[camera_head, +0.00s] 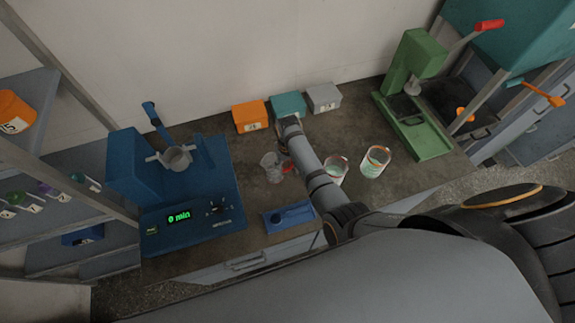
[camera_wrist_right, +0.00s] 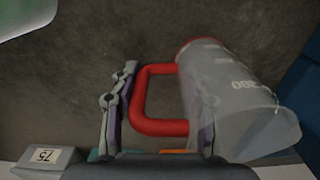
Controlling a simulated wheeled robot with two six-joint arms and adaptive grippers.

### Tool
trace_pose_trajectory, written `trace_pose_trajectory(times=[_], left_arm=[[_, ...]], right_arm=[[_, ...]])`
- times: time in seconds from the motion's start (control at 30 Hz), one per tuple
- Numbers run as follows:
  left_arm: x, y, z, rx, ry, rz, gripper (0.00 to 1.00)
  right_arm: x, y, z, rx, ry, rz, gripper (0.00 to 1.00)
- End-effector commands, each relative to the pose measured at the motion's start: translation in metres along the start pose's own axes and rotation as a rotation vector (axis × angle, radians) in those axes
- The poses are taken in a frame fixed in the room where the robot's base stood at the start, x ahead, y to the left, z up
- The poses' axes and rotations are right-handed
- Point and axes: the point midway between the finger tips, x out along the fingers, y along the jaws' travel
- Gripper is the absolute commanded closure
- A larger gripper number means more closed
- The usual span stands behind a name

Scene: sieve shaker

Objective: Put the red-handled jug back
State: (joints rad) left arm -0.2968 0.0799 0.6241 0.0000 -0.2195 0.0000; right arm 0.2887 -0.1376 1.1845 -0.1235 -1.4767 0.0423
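The clear jug (camera_head: 270,168) with a red handle stands on the dark bench just right of the blue shaker. In the right wrist view the jug (camera_wrist_right: 235,105) shows its printed markings, and its red handle (camera_wrist_right: 140,100) lies between my fingers. My right gripper (camera_wrist_right: 158,105) is open, one finger on the outer side of the handle and the other over the jug side, with gaps visible. In the head view my right gripper (camera_head: 288,150) is partly hidden by its own arm. My left gripper is not in view.
Two other jugs (camera_head: 337,170) (camera_head: 376,161) with pale green contents stand right of my arm. The blue shaker (camera_head: 190,190) reads 0 min. Orange, teal and grey boxes (camera_head: 250,116) line the wall. A green press (camera_head: 412,90) stands right; a blue tray (camera_head: 290,217) lies near the front edge.

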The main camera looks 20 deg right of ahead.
Motion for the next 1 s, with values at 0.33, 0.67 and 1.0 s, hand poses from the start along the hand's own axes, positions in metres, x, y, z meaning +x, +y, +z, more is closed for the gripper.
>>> trace_pose_trajectory(times=[0.33, 0.67, 1.0], left_arm=[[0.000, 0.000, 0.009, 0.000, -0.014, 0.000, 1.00], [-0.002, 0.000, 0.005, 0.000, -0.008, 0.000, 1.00], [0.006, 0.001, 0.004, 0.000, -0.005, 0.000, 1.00]], right_arm=[[0.000, 0.000, 0.000, 0.000, 0.001, 0.000, 0.32], [-0.031, 0.000, -0.001, 0.001, 0.006, -0.001, 0.32], [-0.107, 0.000, -0.002, 0.000, 0.005, -0.001, 0.32]])
